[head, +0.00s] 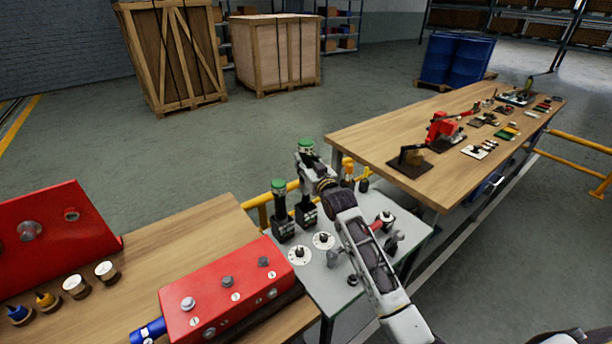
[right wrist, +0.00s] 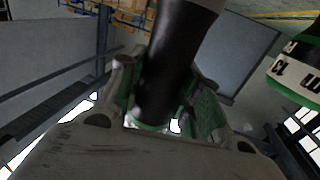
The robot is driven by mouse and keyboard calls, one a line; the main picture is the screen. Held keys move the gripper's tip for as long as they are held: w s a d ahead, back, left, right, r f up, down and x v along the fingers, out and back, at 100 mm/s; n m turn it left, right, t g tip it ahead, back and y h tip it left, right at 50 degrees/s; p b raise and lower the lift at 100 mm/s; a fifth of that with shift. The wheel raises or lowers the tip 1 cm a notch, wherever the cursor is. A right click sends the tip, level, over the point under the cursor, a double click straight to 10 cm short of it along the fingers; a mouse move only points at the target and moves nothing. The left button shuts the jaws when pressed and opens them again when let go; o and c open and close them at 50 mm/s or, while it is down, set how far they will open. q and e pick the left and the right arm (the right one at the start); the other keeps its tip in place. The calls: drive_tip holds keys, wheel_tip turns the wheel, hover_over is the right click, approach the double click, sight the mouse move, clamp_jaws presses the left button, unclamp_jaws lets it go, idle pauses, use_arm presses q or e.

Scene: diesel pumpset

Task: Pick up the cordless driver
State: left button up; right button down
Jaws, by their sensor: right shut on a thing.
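In the head view, the gripper and wrist hide most of the driver. My left gripper is out of view.
The grey table (head: 330,290) also holds white discs (head: 299,254), a wrench and yellow-handled tools (head: 348,166). A red machine block (head: 225,290) lies on the wooden bench at left. A long wooden workbench (head: 385,135) with several parts is at right, beside yellow rails.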

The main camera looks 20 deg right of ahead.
sight(309, 146)
wheel_tip(309, 146, up, 6)
drive_tip(key=shift+f, duration=0.15)
drive_tip(key=shift+r, duration=0.8)
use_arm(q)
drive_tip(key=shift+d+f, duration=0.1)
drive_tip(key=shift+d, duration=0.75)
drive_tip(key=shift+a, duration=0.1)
use_arm(e)
drive_tip(key=c, duration=1.7)
unclamp_jaws()
drive_tip(key=c, duration=0.5)
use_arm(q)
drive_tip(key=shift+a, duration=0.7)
use_arm(e)
clamp_jaws()
